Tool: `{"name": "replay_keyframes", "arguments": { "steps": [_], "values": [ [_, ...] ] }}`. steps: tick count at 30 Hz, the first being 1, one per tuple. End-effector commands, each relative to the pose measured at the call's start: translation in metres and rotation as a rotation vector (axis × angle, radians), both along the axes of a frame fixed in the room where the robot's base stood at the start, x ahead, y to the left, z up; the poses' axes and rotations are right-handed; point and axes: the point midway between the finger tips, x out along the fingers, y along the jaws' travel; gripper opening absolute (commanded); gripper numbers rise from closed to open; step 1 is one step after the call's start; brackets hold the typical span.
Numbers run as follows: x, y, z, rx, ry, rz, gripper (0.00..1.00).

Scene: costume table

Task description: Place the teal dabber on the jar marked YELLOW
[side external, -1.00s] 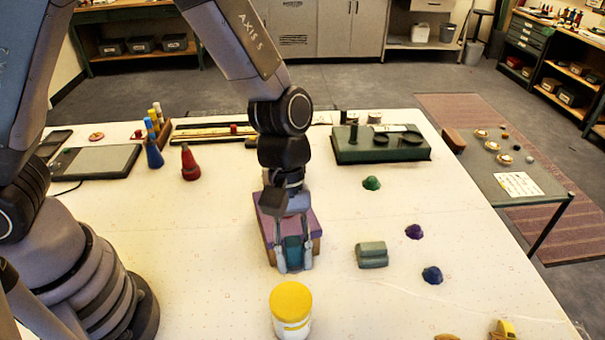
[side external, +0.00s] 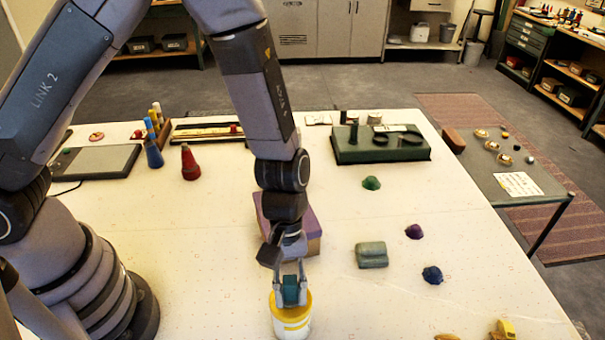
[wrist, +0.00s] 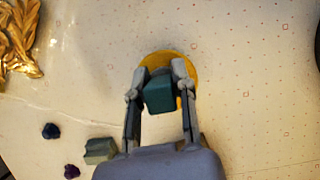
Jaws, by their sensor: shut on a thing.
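The teal dabber (side external: 291,290) is held between the fingers of my gripper (side external: 290,300), which is shut on it. In the wrist view the dabber (wrist: 159,95) sits between the two fingertips of my gripper (wrist: 157,85), over the yellow lid. The white jar with a yellow lid (side external: 291,328) stands upright at the front of the table. Its lid also shows in the wrist view (wrist: 169,58), partly hidden by the fingers and dabber. No marking on the jar is readable. I cannot tell whether the dabber touches the lid.
A purple-topped block (side external: 313,221) stands just behind the gripper. A grey-green block (side external: 371,255) lies to the right, near dark blue (side external: 432,275), purple (side external: 414,232) and green (side external: 371,183) lumps. A red cone (side external: 190,163) stands back left. The table left of the jar is clear.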

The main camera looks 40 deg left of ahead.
Motion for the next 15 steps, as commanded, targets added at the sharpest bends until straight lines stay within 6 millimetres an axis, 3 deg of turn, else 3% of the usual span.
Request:
{"name": "replay_keyframes", "arguments": {
  "steps": [1,7,15],
  "values": [
    [0.0,0.0001,-0.0014,0.001,0.001,0.001,0.24],
    [-0.0001,0.0001,-0.001,0.0,0.0,0.001,0.49],
    [0.0,0.0,-0.0004,0.0,0.0,0.001,0.49]
  ]
}}
